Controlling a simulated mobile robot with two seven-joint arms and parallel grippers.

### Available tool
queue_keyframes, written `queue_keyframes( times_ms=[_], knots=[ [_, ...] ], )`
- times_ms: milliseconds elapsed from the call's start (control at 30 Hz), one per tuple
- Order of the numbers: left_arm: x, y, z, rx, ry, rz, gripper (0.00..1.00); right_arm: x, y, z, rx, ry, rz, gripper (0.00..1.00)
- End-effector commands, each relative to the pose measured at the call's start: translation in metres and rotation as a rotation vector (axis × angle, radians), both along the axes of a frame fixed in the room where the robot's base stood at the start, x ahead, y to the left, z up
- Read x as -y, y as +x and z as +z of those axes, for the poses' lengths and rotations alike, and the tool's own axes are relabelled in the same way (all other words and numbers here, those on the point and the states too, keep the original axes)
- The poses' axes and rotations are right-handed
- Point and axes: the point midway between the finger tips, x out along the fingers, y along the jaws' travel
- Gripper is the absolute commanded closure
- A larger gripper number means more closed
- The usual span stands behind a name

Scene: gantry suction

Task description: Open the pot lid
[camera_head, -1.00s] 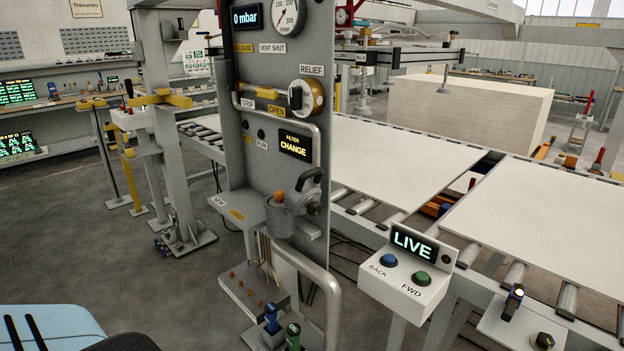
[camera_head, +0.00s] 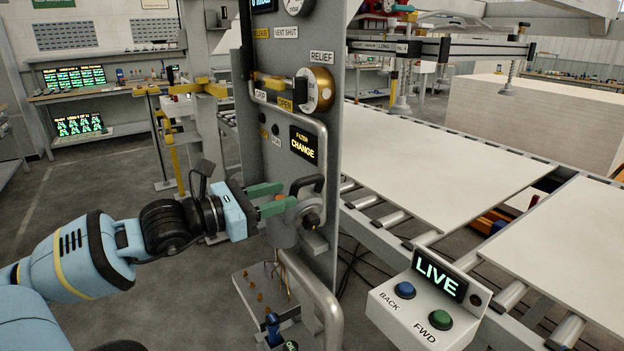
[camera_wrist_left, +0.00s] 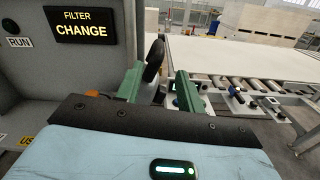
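The grey metal pot (camera_head: 282,234) is mounted low on the grey panel. A rounded grey lid piece (camera_head: 310,216) with a dark curved handle (camera_head: 318,183) stands beside its mouth, on the right. The fingers cover part of the mouth, so I cannot tell how the lid sits on the pot. My left gripper (camera_head: 289,195) is open, its green fingers reaching across the pot's top toward the handle. In the left wrist view a dark rounded part, likely the handle (camera_wrist_left: 154,60), shows at the fingertips, with no clear grip. My right gripper is not in view.
The panel carries a FILTER CHANGE display (camera_head: 303,145), a relief knob (camera_head: 316,90) and a bent grey pipe (camera_head: 318,290). A LIVE button box (camera_head: 425,305) stands to the right, before a roller conveyor with white boards (camera_head: 440,165). Open floor lies left.

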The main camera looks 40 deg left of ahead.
Motion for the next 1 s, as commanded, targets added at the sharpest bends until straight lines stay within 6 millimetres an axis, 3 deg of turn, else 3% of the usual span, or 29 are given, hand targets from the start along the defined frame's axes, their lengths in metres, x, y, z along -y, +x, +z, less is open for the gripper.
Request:
queue_keyframes(
  times_ms=[133, 467, 1000],
  knots=[
    [0.0, 0.002, 0.01, 0.029, 0.058, 0.005, 0.62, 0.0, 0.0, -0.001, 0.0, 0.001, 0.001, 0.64],
    [0.001, 0.006, 0.01, 0.031, 0.059, 0.006, 0.62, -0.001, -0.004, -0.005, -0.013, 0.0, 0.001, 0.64],
    [0.01, 0.03, 0.01, 0.031, 0.055, 0.009, 0.62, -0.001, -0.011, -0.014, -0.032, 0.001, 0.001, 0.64]
  ],
)
